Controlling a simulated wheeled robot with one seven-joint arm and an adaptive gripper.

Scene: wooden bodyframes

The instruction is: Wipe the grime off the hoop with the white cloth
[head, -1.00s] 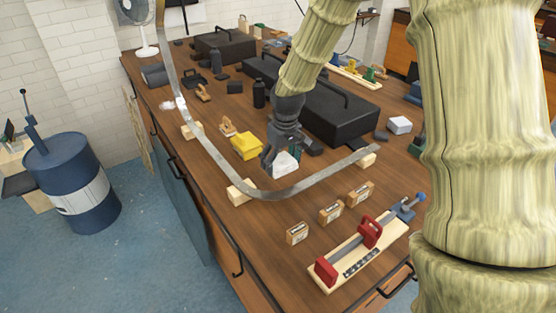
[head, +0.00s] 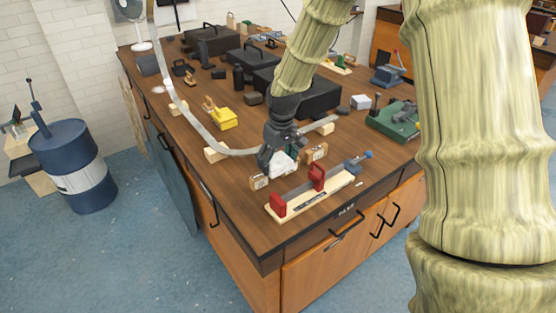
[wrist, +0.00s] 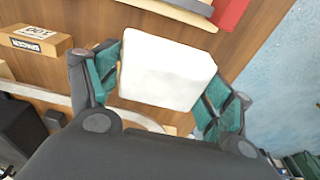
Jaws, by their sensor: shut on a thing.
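The hoop (head: 238,152) is a thin grey metal strip. It rises at the far left, curves along the bench and ends at the right. My gripper (head: 272,158) is shut on the white cloth (head: 284,163), a pale block-like pad. It holds the cloth at the near side of the hoop's curve, among the small boxes. In the wrist view the cloth (wrist: 165,70) sits between the two green-padded fingers, and part of the hoop (wrist: 45,95) passes behind them. I cannot tell whether cloth and hoop touch. No grime can be made out on the hoop.
Wooden blocks (head: 214,154) stand under the hoop. Small boxes (head: 316,153) and a red clamp on a board (head: 317,178) lie close to my gripper. A yellow object (head: 227,120) and black cases (head: 312,98) stand behind.

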